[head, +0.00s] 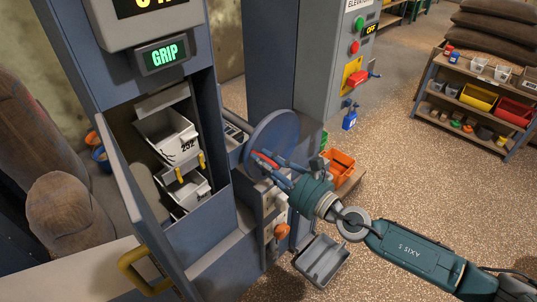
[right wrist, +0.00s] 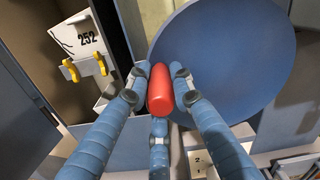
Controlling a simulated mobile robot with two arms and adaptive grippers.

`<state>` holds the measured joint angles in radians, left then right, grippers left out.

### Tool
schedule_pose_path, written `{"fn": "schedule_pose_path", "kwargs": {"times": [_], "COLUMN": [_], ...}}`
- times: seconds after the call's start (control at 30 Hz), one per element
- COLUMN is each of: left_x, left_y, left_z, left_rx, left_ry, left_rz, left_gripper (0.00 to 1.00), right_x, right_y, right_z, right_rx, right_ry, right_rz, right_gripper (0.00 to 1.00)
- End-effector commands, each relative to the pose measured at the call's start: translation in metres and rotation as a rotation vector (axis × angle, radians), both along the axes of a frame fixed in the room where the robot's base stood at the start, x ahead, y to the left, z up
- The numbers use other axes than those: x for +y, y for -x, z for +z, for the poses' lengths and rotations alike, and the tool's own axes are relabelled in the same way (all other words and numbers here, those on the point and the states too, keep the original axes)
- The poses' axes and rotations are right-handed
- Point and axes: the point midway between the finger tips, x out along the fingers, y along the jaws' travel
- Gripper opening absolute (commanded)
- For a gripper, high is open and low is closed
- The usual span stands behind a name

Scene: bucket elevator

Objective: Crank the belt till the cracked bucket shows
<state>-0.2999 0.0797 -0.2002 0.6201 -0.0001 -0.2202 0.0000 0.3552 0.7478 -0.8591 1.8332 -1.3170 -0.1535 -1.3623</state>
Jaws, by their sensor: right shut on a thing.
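My right gripper (head: 270,164) is shut on the red crank handle (right wrist: 160,92), which stands out from the blue round crank wheel (head: 280,128). The fingers press on both sides of the handle in the right wrist view. Left of the wheel, the elevator's open hatch shows a white bucket (head: 164,130) marked 252. Dark branching lines, like a crack, run on its face beside the number in the right wrist view (right wrist: 86,27). It has yellow clips below. A second pale bucket (head: 188,192) hangs lower, its face partly hidden. My left gripper is not in view.
A display (head: 163,54) reads GRIP. The hatch door (head: 128,180) stands open with a yellow handle (head: 140,274). A grey control cabinet (head: 335,60) stands behind the wheel. A grey empty bucket (head: 322,260) lies on the floor, and an orange bin (head: 340,162) stands beyond my gripper.

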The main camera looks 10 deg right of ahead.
Motion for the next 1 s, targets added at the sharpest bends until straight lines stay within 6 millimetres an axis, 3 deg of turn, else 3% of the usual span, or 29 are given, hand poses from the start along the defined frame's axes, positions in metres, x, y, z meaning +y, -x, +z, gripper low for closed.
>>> {"fn": "schedule_pose_path", "kwargs": {"times": [0.03,0.4,1.0], "left_x": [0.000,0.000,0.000], "left_y": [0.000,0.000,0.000], "left_z": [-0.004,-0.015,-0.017], "left_rx": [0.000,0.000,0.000], "left_ry": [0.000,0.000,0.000], "left_rz": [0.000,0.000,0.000], "left_gripper": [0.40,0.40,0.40], "right_x": [0.006,0.008,0.008], "right_y": [0.005,0.008,0.008], "right_z": [-0.011,-0.033,-0.038], "right_rx": [-0.012,-0.148,-0.192], "right_ry": [0.030,0.209,0.265], "right_rz": [0.012,0.012,0.012], "right_gripper": [0.00,0.00,0.00]}}
